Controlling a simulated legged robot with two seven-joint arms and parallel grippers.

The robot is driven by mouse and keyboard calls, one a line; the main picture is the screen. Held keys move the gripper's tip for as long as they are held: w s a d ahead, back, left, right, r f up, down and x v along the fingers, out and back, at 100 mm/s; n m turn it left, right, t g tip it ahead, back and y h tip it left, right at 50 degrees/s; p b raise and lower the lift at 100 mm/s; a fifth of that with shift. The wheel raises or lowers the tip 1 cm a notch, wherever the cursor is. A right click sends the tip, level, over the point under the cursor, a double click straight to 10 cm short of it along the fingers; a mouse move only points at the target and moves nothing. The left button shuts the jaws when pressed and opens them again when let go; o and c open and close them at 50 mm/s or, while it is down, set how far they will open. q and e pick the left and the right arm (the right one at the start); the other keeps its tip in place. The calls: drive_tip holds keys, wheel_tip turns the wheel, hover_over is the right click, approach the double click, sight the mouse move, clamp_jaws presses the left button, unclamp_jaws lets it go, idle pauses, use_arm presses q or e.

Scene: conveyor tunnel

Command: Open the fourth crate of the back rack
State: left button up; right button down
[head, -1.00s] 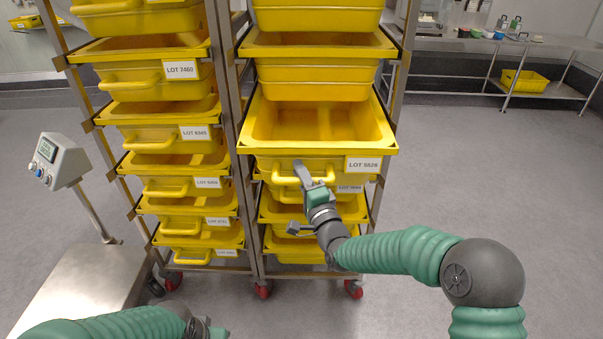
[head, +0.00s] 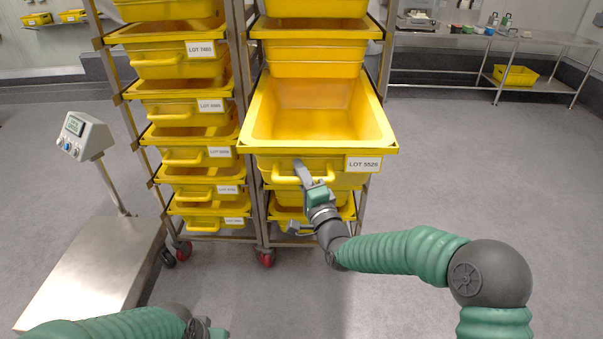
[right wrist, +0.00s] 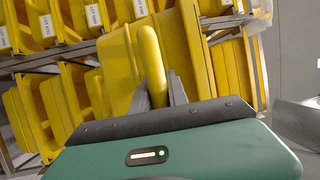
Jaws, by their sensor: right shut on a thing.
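My right gripper (head: 302,172) is shut on the handle at the crate's front. In the right wrist view the handle (right wrist: 151,60) stands between the two fingers (right wrist: 160,92). My left arm enters at the bottom left of the head view, with a dark part of its gripper (head: 205,328) at the picture's lower edge. Its fingertips cannot be made out.
Several closed yellow crates (head: 190,110) fill the left rack column. A steel floor scale with a display post (head: 85,140) stands at the left. A steel bench (head: 500,38) is at the back right. The floor on the right is clear.

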drive_tip(key=shift+s+a+f, duration=0.2)
drive_tip(key=shift+a+f, duration=0.1)
drive_tip(key=c, duration=1.6)
unclamp_jaws()
drive_tip(key=o, duration=0.3)
drive_tip(key=shift+w, duration=0.15)
drive_tip(key=shift+w+a, duration=0.1)
drive_tip(key=shift+a, duration=0.05)
drive_tip(key=shift+r, duration=0.15)
drive_tip(key=p+v, duration=0.1)
drive_tip(key=v, duration=1.6)
drive_tip(key=shift+p, duration=0.4)
